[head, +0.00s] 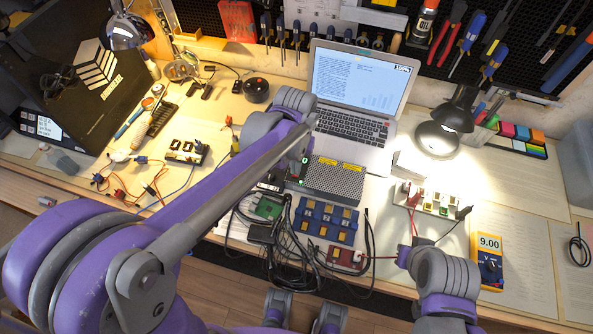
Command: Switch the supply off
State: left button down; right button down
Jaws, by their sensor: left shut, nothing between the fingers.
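The supply (336,181) is a grey perforated metal box with yellow labels, in front of the laptop. Small green lights glow at its left end, where something red also shows. The switch itself and its position are not clear. My left arm crosses from the lower left and partly hides that end. My left gripper (292,172) is shut and empty close to the supply's left end, mostly covered by my arm. I cannot tell whether it touches. My right arm comes in at the lower right, with its gripper not distinguishable.
A yellow meter (488,262) reads 9.00. A blue terminal block (327,222), black cables (285,243) and a small red board (347,258) lie in front of the supply. The open laptop (357,95) stands behind, and a lit lamp (452,112) to the right.

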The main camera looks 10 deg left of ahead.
pick_arm(q)
jog(key=shift+f+b, duration=0.4)
jog(key=shift+f, duration=0.25)
notch_tip(320, 180, up, 7)
jog(key=p, duration=0.4)
jog(key=shift+p, duration=0.3)
dwell(0.3)
dwell(0.4)
jog(key=s+a+t, duration=0.2)
jog(key=s+a, duration=0.1)
jog(key=s, duration=0.4)
jog(key=s+a+t, duration=0.3)
jog(key=s, duration=0.4)
jog(key=shift+a+f, duration=0.2)
jog(key=shift+a, duration=0.1)
